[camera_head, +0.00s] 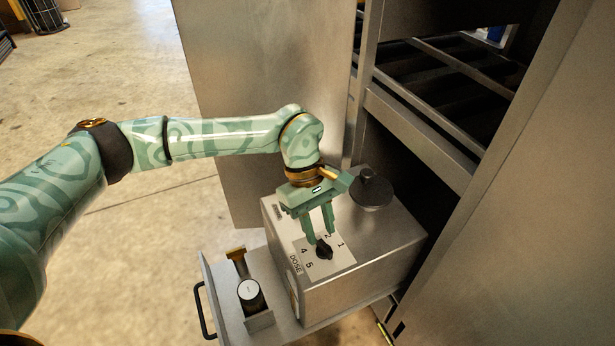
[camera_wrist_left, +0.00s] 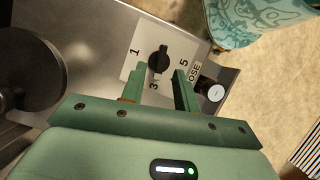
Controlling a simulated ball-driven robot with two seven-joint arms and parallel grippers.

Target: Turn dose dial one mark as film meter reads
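The dose dial (camera_head: 323,251) is a small black knob on a white plate marked with numbers and DOSE, on top of a steel box (camera_head: 380,235). In the left wrist view the dial (camera_wrist_left: 159,59) lies ahead between my fingertips; 1, 3 and 5 show around it. Where it points is hard to tell. My left gripper (camera_head: 319,238) is open and reaches down over the dial; contact cannot be told. The left wrist view shows its two fingers apart (camera_wrist_left: 158,74). A pale, partly visible face (camera_head: 293,292) on the box's side may be the film meter; its reading is illegible. My right gripper is not in view.
A black round cap (camera_head: 370,189) stands on the box behind the dial. A cylinder with a white top (camera_head: 249,292) stands on the shelf left of the box, near a black handle (camera_head: 204,311). Steel cabinet walls (camera_head: 540,190) rise at right; open floor lies left.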

